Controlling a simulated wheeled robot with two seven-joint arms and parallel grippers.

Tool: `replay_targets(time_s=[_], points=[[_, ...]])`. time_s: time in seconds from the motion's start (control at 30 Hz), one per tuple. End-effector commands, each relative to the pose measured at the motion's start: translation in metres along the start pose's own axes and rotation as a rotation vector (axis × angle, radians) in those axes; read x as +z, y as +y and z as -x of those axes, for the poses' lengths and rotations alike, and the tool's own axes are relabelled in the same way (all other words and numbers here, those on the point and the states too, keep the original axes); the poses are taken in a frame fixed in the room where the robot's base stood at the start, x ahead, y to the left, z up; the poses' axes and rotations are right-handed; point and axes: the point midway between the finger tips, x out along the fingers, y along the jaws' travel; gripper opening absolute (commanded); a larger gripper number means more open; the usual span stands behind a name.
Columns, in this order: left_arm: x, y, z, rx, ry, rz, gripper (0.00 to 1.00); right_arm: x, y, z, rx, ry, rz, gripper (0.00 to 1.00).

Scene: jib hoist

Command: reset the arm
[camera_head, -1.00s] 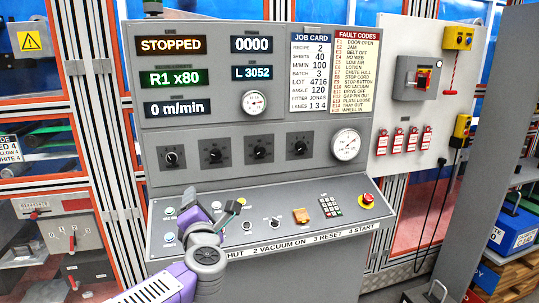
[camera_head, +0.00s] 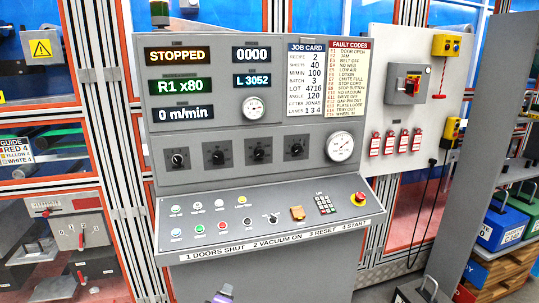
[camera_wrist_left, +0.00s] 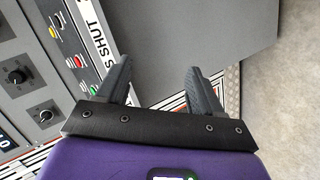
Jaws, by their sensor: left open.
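My left gripper (camera_wrist_left: 157,68) is open and empty in the left wrist view. Its two dark fingers stand apart in front of the console's plain grey lower front. In the head view only a small purple part of my left arm (camera_head: 224,292) shows at the bottom edge, below the console (camera_head: 270,222). My right gripper is not in view.
The sloping desk holds several buttons, a keypad (camera_head: 325,205) and a red stop knob (camera_head: 359,198). The display (camera_head: 175,57) reads STOPPED. A grey panel (camera_head: 490,150) stands at the right, with crates (camera_head: 503,228) beyond it. The desk top is clear of my arms.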

Motion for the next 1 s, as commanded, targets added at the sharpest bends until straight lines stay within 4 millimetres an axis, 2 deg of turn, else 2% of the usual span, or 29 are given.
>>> replay_targets(time_s=[0.03, 0.17, 0.2, 0.3, 0.43, 0.53, 0.67, 0.77, 1.0], points=[[0.014, -0.038, -0.003, -0.074, -0.061, -0.087, 0.67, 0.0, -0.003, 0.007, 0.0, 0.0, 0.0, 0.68], [0.052, -0.131, 0.005, -0.224, -0.249, -0.301, 0.67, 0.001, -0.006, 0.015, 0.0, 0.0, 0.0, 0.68], [0.064, -0.159, 0.013, -0.265, -0.315, -0.36, 0.67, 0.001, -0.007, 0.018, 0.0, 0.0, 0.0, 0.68], [0.092, -0.223, 0.042, -0.352, -0.496, -0.493, 0.67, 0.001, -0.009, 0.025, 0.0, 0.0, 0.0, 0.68], [0.123, -0.287, 0.092, -0.423, -0.728, -0.617, 0.67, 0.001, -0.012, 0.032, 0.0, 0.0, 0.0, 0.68], [0.139, -0.317, 0.127, -0.445, -0.869, -0.674, 0.67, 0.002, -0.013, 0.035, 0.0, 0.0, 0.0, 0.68], [0.151, -0.336, 0.154, -0.451, -0.977, -0.713, 0.67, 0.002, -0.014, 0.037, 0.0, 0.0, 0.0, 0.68], [0.153, -0.341, 0.161, -0.45, -1.005, -0.723, 0.67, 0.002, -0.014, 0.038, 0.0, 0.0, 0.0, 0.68], [0.153, -0.341, 0.161, -0.45, -1.005, -0.723, 0.67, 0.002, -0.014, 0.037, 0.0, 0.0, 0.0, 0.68]])
